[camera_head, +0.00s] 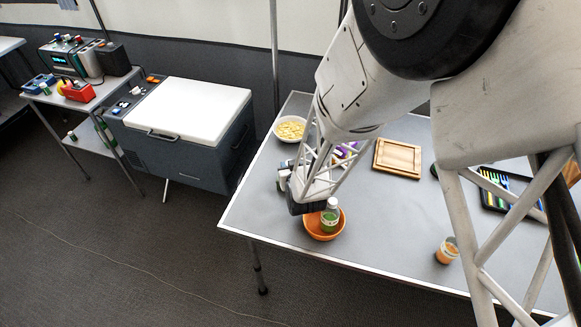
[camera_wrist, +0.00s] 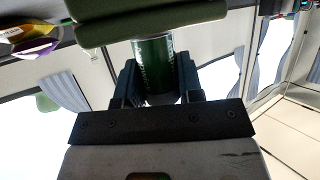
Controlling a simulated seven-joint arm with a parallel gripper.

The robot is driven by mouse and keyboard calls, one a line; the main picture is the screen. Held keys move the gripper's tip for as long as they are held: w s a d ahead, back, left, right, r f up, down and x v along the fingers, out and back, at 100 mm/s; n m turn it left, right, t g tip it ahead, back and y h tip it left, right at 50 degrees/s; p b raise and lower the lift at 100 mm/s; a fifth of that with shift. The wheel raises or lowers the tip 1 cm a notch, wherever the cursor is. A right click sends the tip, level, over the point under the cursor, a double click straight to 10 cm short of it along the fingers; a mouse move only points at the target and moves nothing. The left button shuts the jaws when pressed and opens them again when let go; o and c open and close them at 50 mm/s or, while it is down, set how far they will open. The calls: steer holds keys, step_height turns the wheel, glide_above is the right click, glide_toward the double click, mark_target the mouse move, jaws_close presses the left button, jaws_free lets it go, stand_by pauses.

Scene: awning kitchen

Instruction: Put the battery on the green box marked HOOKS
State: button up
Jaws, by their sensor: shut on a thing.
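My gripper (camera_wrist: 153,85) is shut on a dark green cylinder (camera_wrist: 153,62) with small pale lettering, seemingly the battery. In the wrist view its fingers press it from both sides. A plain olive-green block (camera_wrist: 160,22) lies just above the battery in that picture and may be the green box. No HOOKS marking is readable, and I cannot tell whether the two touch. In the head view my gripper (camera_head: 305,199) is low over the table's left end, beside the orange bowl; its fingers and the battery are hidden there.
The orange bowl (camera_head: 313,232) with a green-labelled bottle (camera_head: 330,218) stands close to my gripper, near the table edge. A bowl of yellow food (camera_head: 290,129) is behind. A cutting board (camera_head: 397,158), an orange-labelled jar (camera_head: 447,251) and a cutlery tray (camera_head: 492,203) are to the right.

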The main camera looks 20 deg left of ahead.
steer(key=shift+f, duration=0.15)
steer(key=o, duration=1)
steer(key=shift+c, duration=0.2)
steer(key=shift+r, duration=0.2)
steer(key=v, duration=1.2)
steer(key=shift+f, duration=0.1)
stand_by(0.6)
